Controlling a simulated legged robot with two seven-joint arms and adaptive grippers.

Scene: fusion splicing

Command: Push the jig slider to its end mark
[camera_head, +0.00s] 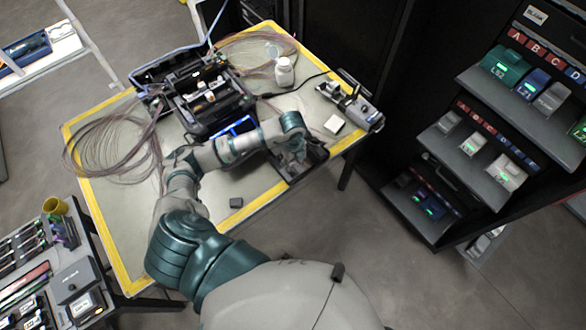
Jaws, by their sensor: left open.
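My left arm reaches across the worktable (240,200), and my left gripper (297,160) points down near the table's front right edge. It is over or beside a dark, low fixture (316,154), which looks like the jig. The arm and gripper cover much of this fixture. I cannot make out its slider or end mark, nor whether the fingers touch it. The gripper is open and appears empty. My right gripper is not in view.
A black splicing machine (205,92) stands at the table's back, with fibre coils (105,140) to its left. A shelf rack (480,150) stands right.

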